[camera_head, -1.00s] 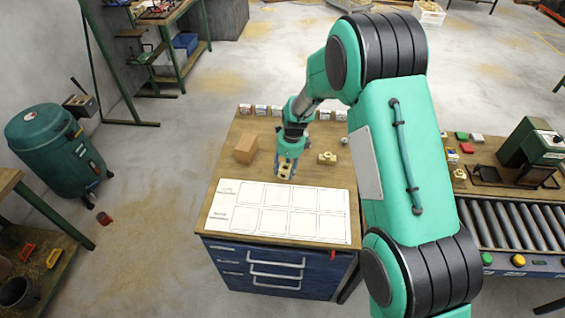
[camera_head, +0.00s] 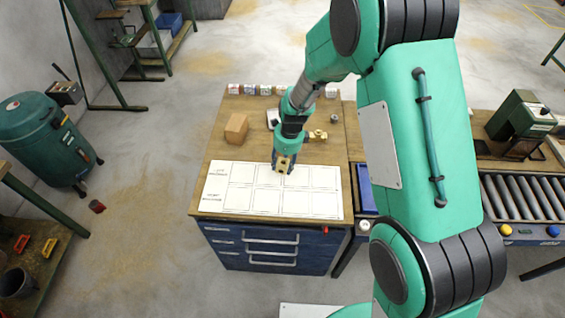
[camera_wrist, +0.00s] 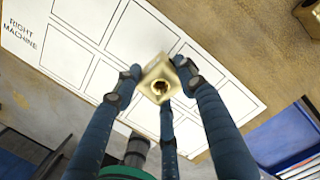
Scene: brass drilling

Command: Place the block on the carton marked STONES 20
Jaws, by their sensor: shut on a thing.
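My gripper (camera_head: 283,166) is shut on a small brass block (camera_wrist: 158,84); its several blue fingers surround it in the wrist view. The block has a round hole in the face toward the wrist camera. In the head view the block (camera_head: 284,163) appears over the far part of the white gridded sheet; its exact height is unclear. A row of small cartons (camera_head: 249,89) stands along the bench's far edge, partly hidden by my arm. Their markings are too small to read, so I cannot tell which is STONES 20.
A brown box (camera_head: 236,127) stands left of my gripper, and a brass fitting (camera_head: 317,136) lies to its right. The white sheet (camera_head: 240,203) covers the bench's near part, its cells empty where visible. A roller conveyor (camera_head: 518,200) is at the right.

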